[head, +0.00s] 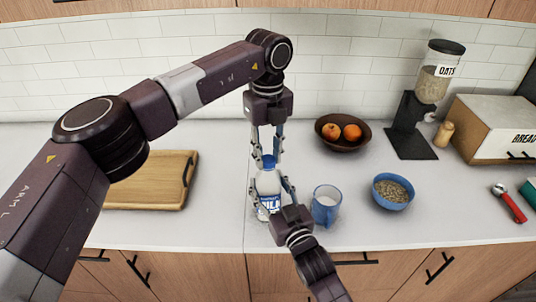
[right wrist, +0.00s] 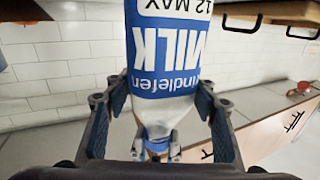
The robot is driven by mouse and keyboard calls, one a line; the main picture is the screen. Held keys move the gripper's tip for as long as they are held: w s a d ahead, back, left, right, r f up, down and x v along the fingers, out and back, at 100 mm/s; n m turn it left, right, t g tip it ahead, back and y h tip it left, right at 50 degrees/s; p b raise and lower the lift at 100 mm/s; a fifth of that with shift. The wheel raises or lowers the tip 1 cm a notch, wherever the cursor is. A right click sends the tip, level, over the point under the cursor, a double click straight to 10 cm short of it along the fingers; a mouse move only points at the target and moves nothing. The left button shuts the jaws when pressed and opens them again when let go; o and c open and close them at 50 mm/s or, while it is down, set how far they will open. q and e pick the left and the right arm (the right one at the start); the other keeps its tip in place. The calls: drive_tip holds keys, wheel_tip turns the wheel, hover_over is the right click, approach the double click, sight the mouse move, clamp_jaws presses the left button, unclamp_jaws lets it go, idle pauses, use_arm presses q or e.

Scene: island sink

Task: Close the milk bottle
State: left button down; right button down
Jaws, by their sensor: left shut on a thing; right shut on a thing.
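The milk bottle (head: 268,186) is upright, white with a blue label, near the counter's front in the head view. Its label shows upside down in the right wrist view (right wrist: 168,60). A blue cap (head: 268,161) is at the bottle's mouth; whether it is seated I cannot tell. My left gripper (head: 267,157) points down from above, shut on the cap. My right gripper (head: 269,188) reaches from the front and is shut on the bottle's body, a finger on each side. Whether the bottle's base touches the counter is hidden.
A blue mug (head: 326,205) stands close right of the bottle, with a blue bowl of cereal (head: 392,192) beyond it. A fruit bowl (head: 325,137) is behind. A cutting board (head: 140,195) lies left. An oats dispenser (head: 408,130) and bread box (head: 490,128) stand back right.

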use_arm(q)
drive_tip(key=m, duration=0.3)
drive_tip(key=shift+m, duration=0.3)
drive_tip(key=m, duration=2.3)
drive_tip(key=shift+m, duration=0.3)
drive_tip(key=m, duration=0.4)
drive_tip(key=c, duration=1.6)
unclamp_jaws()
drive_tip(key=shift+f, duration=0.1)
